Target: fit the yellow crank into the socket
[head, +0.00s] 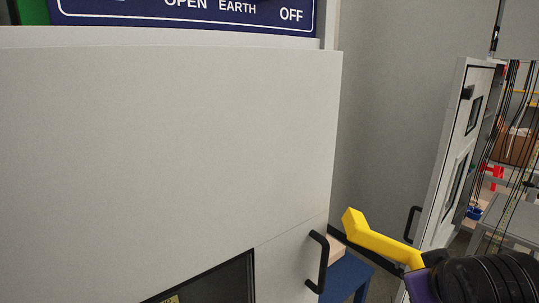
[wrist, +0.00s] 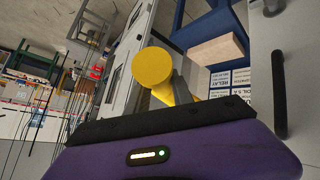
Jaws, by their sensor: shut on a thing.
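The yellow crank (head: 378,240) is at the lower right of the head view, in front of the gap to the right of the near cabinet. It is a bent bar, with its free end up and to the left. In the wrist view the crank (wrist: 153,68) shows a round end facing the camera, with its shaft partly hidden behind. My gripper (head: 408,266), with a purple body and dark parts, is shut on the crank; its grey finger shows in the wrist view (wrist: 181,88). No socket can be made out in either view.
The pale near cabinet (head: 160,130) fills the left, with a black handle (head: 318,262) and a dark window (head: 215,284). A blue sign (head: 190,12) reads OPEN, EARTH, OFF. A blue stand (head: 346,278) is beyond its edge. Another cabinet door (head: 455,170) stands at the right.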

